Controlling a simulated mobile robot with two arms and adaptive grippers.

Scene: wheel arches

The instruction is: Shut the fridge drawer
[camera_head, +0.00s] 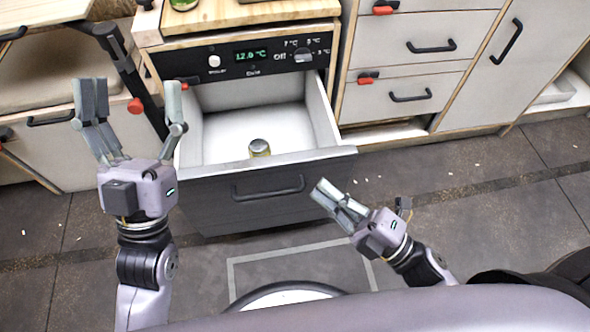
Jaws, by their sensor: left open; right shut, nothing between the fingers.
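The fridge drawer (268,212) is pulled out from the cabinet under a black control panel (262,57). Its front is dark grey with a black bar handle (268,188), and its inside is white. A small can or jar (259,148) stands inside near the front wall. My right gripper (328,197) is shut and empty, close to the right part of the drawer front. I cannot tell whether it touches the front.
White drawers (408,92) with black handles and red latches stand to the right. A cabinet (50,150) and a dark post with a red knob (135,106) are on the left. The grey tiled floor (480,215) is clear at the right.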

